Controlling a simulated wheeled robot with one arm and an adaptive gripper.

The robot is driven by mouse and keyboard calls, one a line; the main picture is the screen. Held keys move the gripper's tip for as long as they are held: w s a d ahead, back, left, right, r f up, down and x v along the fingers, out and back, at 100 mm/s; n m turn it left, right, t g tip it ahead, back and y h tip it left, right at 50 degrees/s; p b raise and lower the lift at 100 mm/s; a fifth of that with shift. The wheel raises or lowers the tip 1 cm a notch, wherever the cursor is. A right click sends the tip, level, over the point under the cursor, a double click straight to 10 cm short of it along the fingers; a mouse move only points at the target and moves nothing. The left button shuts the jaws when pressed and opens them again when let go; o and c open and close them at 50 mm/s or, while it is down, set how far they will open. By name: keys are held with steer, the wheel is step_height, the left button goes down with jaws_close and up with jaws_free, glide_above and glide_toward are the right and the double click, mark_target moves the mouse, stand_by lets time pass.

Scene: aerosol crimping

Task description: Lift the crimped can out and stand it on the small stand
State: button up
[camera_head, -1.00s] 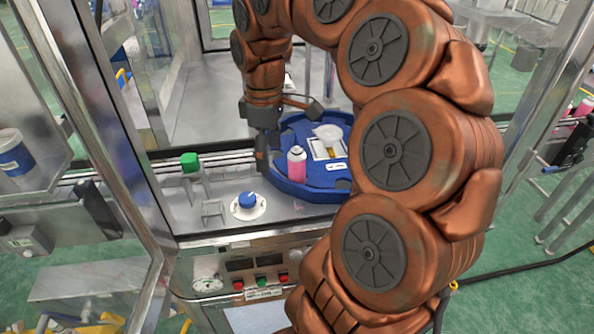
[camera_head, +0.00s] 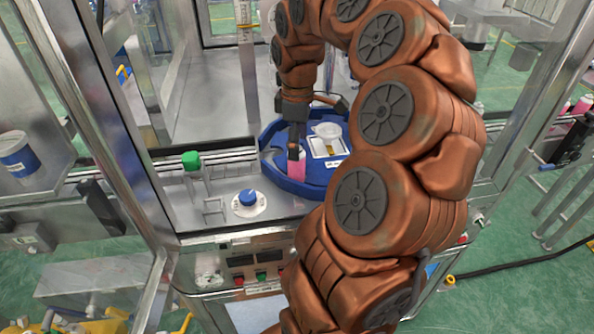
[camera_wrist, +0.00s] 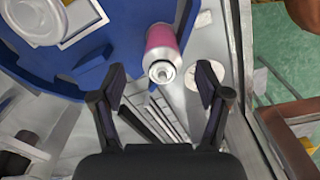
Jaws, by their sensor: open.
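A pink can (camera_head: 297,172) with a light top stands at the front edge of the blue round table (camera_head: 318,189). In the wrist view the can (camera_wrist: 161,45) shows its pale shoulder and round metal top, just beyond the fingertips. My gripper (camera_wrist: 160,82) is open, with one finger on either side of the can's line and nothing between them. In the head view my gripper (camera_head: 294,148) hangs at the can and hides part of its upper body; contact cannot be told. A small metal frame, perhaps the stand (camera_head: 212,208), is on the steel deck to the left.
A blue knob on a white disc (camera_head: 249,198) sits between the frame and the blue table. A green-topped post (camera_head: 191,161) stands behind the frame. A white round dish (camera_head: 327,131) lies on the blue table. A steel frame post (camera_head: 130,150) bounds the left side.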

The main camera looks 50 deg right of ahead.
step_height(320, 180, down, 3)
steer(key=shift+s+a+f+p, duration=0.15)
steer(key=shift+p, duration=0.65)
steer(key=shift+f, duration=0.55)
steer(key=c, duration=1.2)
step_height(320, 180, up, 28)
steer(key=p, duration=0.7)
steer(key=shift+p, duration=0.4)
